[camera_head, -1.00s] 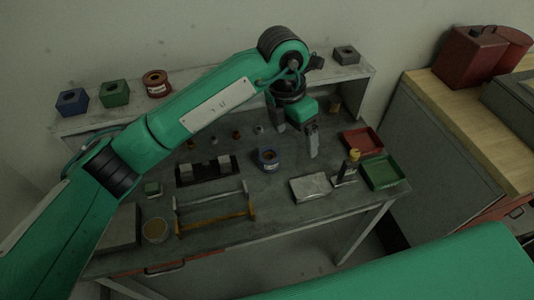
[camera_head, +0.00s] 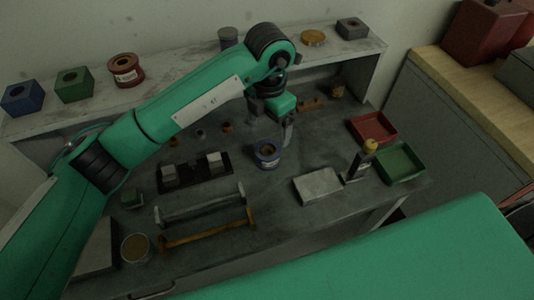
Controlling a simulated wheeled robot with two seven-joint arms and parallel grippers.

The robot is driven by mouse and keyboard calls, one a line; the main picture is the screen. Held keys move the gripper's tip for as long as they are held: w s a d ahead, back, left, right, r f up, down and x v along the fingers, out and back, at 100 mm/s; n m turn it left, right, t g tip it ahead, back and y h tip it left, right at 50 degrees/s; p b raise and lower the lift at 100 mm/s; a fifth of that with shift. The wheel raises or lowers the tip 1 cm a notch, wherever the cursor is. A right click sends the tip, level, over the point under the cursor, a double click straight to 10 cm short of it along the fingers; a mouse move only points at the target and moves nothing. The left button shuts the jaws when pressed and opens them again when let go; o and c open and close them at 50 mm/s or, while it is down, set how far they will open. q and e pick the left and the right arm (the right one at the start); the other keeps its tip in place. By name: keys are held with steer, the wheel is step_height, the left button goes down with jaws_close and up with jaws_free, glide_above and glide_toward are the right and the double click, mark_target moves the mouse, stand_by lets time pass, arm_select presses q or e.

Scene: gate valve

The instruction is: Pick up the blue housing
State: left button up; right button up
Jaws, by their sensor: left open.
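A round, flanged blue part (camera_head: 267,155) with an open top and a pale label stands upright on the workbench (camera_head: 330,140). A blue block (camera_head: 22,98) with a round hole in its top sits at the left end of the raised shelf; I cannot tell for certain which of the two is the housing. My left gripper (camera_head: 272,127) is open and empty. It points down just behind and above the round blue part, with one finger close to its right rim. Contact cannot be made out. My right gripper is out of view.
A green block (camera_head: 74,85) and a red flanged part (camera_head: 125,70) share the shelf (camera_head: 190,62). Red (camera_head: 373,128) and green (camera_head: 400,163) trays are at right.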

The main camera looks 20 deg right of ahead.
arm_select(q)
steer(key=p, duration=0.1)
glide_above(268, 151)
step_height(268, 151, down, 6)
steer(key=shift+s+r, duration=0.1)
steer(key=shift+r, duration=0.15)
steer(key=shift+f+p, duration=0.3)
steer(key=shift+f, duration=0.1)
step_height(268, 151, down, 4)
steer(key=shift+a+p, duration=0.1)
steer(key=shift+p, duration=0.9)
steer(key=shift+f, duration=0.3)
steer(key=shift+c, duration=0.4)
steer(key=c, duration=1.8)
